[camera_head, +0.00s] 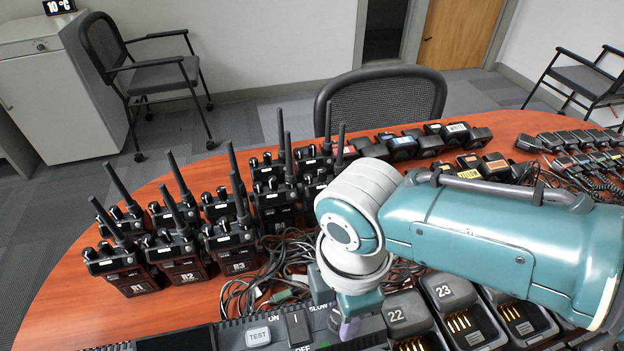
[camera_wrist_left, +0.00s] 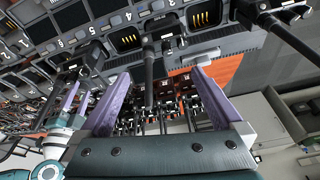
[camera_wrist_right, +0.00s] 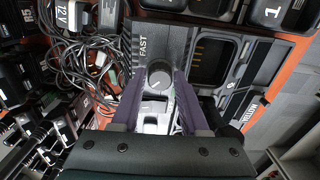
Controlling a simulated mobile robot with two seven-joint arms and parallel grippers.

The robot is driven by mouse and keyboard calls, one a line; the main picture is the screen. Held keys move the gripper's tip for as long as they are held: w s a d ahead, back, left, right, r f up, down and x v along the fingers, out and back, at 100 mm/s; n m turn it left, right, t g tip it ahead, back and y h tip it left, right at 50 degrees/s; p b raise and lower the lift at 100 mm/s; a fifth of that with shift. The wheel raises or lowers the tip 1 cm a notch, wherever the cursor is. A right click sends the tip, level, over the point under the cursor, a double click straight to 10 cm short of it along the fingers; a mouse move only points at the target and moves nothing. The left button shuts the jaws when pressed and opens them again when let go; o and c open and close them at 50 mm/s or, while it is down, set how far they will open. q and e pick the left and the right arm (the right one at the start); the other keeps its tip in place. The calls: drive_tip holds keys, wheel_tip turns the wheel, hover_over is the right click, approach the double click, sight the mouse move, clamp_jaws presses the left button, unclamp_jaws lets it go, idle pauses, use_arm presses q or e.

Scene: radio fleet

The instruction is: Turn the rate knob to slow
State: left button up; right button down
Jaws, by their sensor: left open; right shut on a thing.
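The rate knob (camera_wrist_right: 158,80) is a round dark knob with a thin pale mark, on a grey panel beside the word FAST (camera_wrist_right: 143,48) in the right wrist view. My right gripper (camera_wrist_right: 159,88) has its purple fingers closed on the knob's two sides. In the head view the right gripper (camera_head: 348,326) reaches down onto the charger's control panel, beside the SLOW label (camera_head: 318,308), and largely hides the knob. The knob's exact setting is hard to read. My left gripper (camera_wrist_left: 162,78) is open; a radio antenna (camera_wrist_left: 149,65) shows between its fingers. It is outside the head view.
The panel also has a TEST button (camera_head: 258,335) and an ON/OFF switch (camera_head: 298,326). Numbered charger bays (camera_head: 462,310) lie to the right. Several upright radios (camera_head: 180,255) with tall antennas stand at left. Tangled cables (camera_head: 265,280) lie behind the panel.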

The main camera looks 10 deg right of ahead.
drive_tip(key=shift+c, duration=2.1)
unclamp_jaws()
wheel_tip(320, 180, up, 9)
drive_tip(key=p, duration=0.3)
drive_tip(key=shift+f+p, duration=0.1)
drive_tip(key=shift+p, duration=0.2)
drive_tip(key=shift+r, duration=0.6)
